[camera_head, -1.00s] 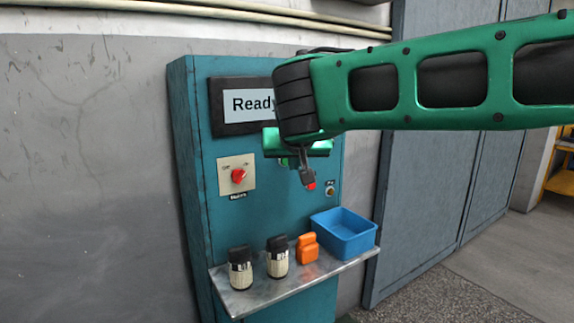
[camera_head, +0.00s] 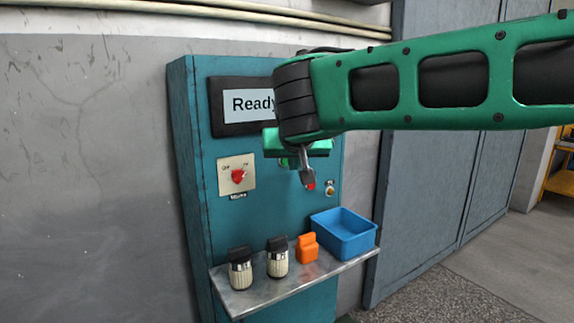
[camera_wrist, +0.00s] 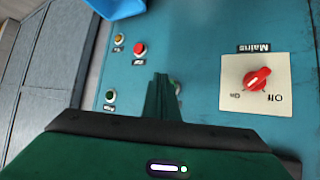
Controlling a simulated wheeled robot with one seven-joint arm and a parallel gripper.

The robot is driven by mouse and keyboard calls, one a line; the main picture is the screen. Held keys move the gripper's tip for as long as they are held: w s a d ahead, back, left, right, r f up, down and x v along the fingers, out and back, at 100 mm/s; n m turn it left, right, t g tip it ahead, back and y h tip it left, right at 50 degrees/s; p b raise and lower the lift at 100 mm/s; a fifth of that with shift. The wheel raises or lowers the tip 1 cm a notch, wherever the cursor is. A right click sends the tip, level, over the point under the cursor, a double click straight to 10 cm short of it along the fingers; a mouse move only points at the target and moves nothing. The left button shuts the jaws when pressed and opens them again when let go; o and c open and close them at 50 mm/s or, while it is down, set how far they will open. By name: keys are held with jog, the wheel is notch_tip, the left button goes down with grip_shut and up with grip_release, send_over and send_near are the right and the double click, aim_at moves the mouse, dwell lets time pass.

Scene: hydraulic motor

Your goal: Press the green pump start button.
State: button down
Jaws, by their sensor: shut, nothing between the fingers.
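My gripper (camera_head: 307,180) is shut and empty, in front of the teal control cabinet (camera_head: 275,215). In the wrist view its closed fingers (camera_wrist: 161,82) point at the panel. One green button (camera_wrist: 177,88) shows only partly behind the fingers. Another green button (camera_wrist: 110,96) is clear of them, to their left, with a small dark label too small to read surely. I cannot tell which is the pump start, nor whether the fingertips touch the panel. In the head view a bit of green (camera_head: 284,162) shows beside my gripper.
A red button (camera_wrist: 140,48) and a yellow button (camera_wrist: 119,39) sit nearby. The red Mains switch (camera_head: 238,176) is on a pale plate. The display (camera_head: 245,105) reads "Ready", partly hidden. A shelf (camera_head: 240,303) below holds a blue bin (camera_head: 345,240), an orange item (camera_head: 307,249) and two dark-topped cylinders (camera_head: 240,270).

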jog(key=shift+w+a, duration=0.3)
jog(key=shift+w+a, duration=0.15)
jog(key=shift+w, duration=0.15)
dwell(0.9)
jog(key=shift+s, duration=0.1)
jog(key=shift+s+d, duration=0.4)
jog(key=shift+s, duration=0.2)
jog(key=shift+s+d, duration=0.7)
jog(key=shift+s, duration=0.35)
jog(key=shift+s+d, duration=0.7)
jog(key=shift+s, duration=0.3)
